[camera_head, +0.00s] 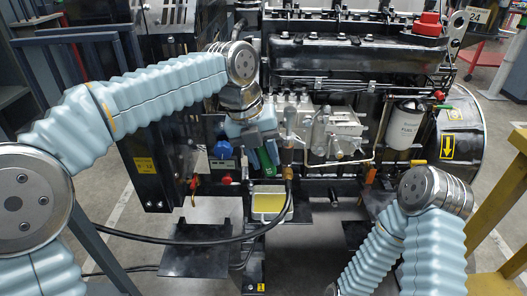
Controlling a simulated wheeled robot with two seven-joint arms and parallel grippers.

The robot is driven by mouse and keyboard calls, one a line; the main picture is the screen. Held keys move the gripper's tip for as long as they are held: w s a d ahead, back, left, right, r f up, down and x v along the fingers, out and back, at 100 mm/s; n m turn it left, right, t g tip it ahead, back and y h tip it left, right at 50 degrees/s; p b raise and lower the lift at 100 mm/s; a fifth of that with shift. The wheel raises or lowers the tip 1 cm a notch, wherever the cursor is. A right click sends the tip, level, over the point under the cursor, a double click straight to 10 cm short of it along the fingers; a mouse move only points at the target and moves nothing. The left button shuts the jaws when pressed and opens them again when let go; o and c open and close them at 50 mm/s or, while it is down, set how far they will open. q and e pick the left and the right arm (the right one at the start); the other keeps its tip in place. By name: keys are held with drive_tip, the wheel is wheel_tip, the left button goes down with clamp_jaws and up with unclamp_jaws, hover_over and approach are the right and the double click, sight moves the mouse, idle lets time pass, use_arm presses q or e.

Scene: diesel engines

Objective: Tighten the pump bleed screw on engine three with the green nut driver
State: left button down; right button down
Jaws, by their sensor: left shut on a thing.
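My left gripper (260,148) points down in front of the engine, just left of the fuel pump. It is shut on the green nut driver (266,160), whose green handle shows below the fingers. The tip of the driver cannot be made out. The silver pump (320,132) with its metal fittings sits on the side of the black engine (345,55). The bleed screw is too small to tell apart from the other fittings. My right arm is at the lower right, and its gripper is not in view.
A white filter (405,124) hangs right of the pump. A tray (287,214) with yellow liquid stands below, beside a black hose (215,240). A blue round part (222,150) is left of my gripper. A yellow rail (500,200) edges the right.

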use_arm(q)
drive_tip(key=shift+p, duration=0.4)
drive_tip(key=shift+s+f, duration=0.15)
drive_tip(key=shift+s, duration=0.1)
drive_tip(key=shift+s+b, duration=0.7)
drive_tip(key=shift+s, duration=0.2)
drive_tip(key=s+b, duration=0.2)
drive_tip(key=s, duration=0.4)
drive_tip(key=shift+s, duration=0.15)
